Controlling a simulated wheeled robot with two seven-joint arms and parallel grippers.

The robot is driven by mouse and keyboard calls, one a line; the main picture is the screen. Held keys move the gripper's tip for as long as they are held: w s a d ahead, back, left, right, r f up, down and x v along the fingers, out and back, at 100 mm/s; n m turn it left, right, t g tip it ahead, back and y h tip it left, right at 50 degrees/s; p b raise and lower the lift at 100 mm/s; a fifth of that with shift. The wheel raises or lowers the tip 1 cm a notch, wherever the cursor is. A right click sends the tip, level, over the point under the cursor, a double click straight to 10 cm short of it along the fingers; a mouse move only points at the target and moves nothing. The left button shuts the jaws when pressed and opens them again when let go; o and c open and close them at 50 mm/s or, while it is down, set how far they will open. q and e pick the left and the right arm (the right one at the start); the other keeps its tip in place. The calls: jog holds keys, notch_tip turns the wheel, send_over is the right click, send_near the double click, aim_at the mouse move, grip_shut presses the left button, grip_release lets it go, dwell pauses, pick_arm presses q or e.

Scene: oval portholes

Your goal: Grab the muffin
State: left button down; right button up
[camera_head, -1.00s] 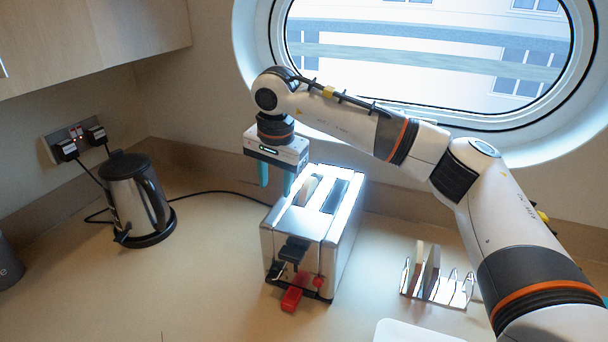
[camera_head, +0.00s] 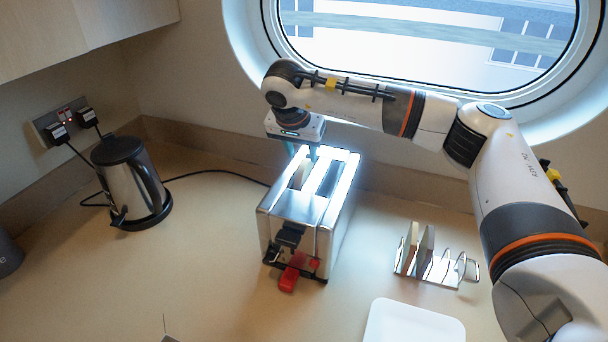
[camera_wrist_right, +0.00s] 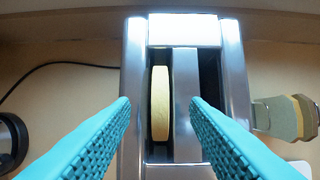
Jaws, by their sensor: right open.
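The muffin (camera_wrist_right: 160,103) is a pale yellow, flat piece standing on edge in the left slot of the toaster in the right wrist view. The shiny metal toaster (camera_head: 326,219) stands on the worktop with its slots facing up. My right gripper (camera_head: 302,152) is above the far part of the toaster, pointing down. In the right wrist view its two teal fingers (camera_wrist_right: 160,102) are open, one on each side of the muffin, with visible gaps. My left gripper is not in view.
A kettle (camera_head: 128,175) stands at the left. A cable (camera_head: 225,173) runs behind.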

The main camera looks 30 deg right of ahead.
aim_at(304, 162)
jog(key=p+x, duration=0.1)
jog(key=x, duration=0.2)
jog(key=shift+f, duration=0.1)
jog(key=shift+d+f, duration=0.1)
jog(key=shift+f, duration=0.1)
grip_shut()
jog(key=shift+r, duration=0.1)
